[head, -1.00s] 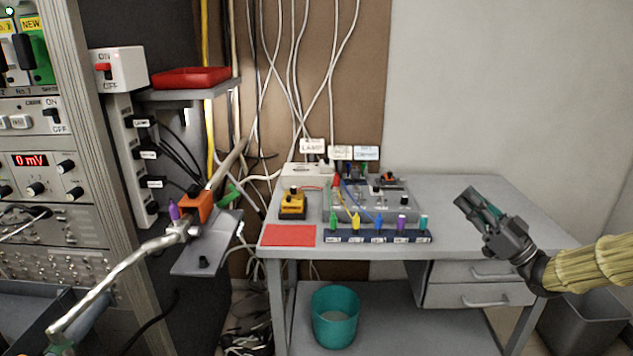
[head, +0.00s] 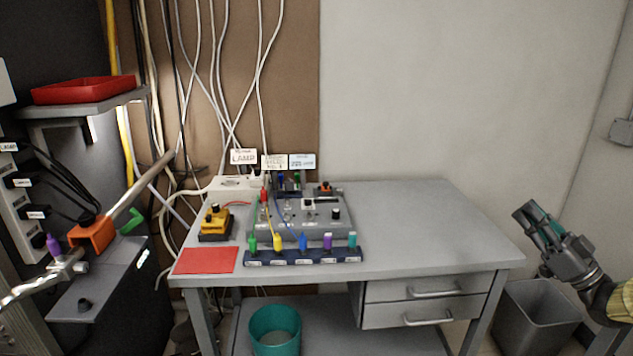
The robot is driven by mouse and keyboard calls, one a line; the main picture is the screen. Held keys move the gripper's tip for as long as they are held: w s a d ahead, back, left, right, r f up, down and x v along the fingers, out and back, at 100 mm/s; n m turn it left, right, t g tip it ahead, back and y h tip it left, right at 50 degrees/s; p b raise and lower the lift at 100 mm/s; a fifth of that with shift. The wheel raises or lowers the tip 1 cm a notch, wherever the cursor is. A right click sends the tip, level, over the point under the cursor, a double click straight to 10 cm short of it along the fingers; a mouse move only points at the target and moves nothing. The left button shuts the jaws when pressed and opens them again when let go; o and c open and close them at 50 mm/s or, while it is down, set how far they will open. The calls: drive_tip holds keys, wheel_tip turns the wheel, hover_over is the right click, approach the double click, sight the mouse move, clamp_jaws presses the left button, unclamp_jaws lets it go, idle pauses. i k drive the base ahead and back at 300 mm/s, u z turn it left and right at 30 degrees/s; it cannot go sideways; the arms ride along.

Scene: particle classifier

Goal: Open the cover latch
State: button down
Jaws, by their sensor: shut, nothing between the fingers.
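My gripper (head: 527,212) is at the right side of the head view, in front of the plain wall and right of the desk. Its dark fingers are shut and empty, pointing up and left. It touches nothing. I cannot pick out a cover latch for certain. An orange bracket (head: 92,235) sits on a pale tube at the left, above a grey shelf. A grey control box (head: 300,216) with knobs and wires stands on the desk.
The grey desk (head: 420,215) has bare room at its right. A yellow switch box (head: 215,222), red mat (head: 205,261) and rack of coloured plugs (head: 290,258) are on its left half. A teal bin (head: 275,330) and grey bin (head: 537,312) stand below.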

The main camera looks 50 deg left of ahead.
sight(138, 219)
drive_tip(key=i, duration=1.95)
drive_tip(key=u, duration=2.95)
